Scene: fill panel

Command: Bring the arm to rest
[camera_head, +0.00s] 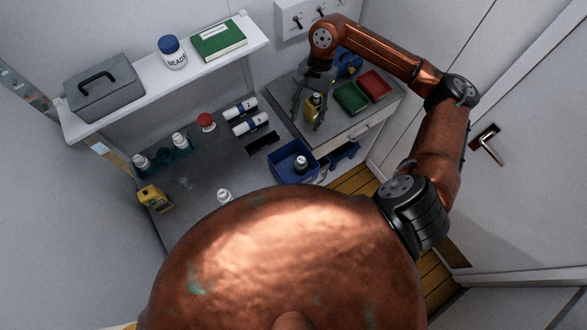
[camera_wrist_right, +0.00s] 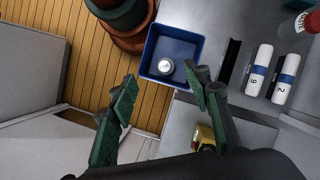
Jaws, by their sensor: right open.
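My right arm reaches over the scene from the right in the head view. Its gripper (camera_head: 307,113) points down above the grey cabinet top (camera_head: 333,128), with its fingers apart. The right wrist view shows the two green-padded fingers (camera_wrist_right: 160,80) spread wide with nothing between them. My left gripper is not in view.
A blue bin (camera_head: 278,163) holding a white-capped bottle (camera_head: 301,163) is beside the cabinet. Green (camera_head: 351,98) and red (camera_head: 375,85) trays sit on the cabinet. Bottles and two white cylinders (camera_head: 250,124) stand or lie on the grey bench. A door handle (camera_head: 487,146) is at right.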

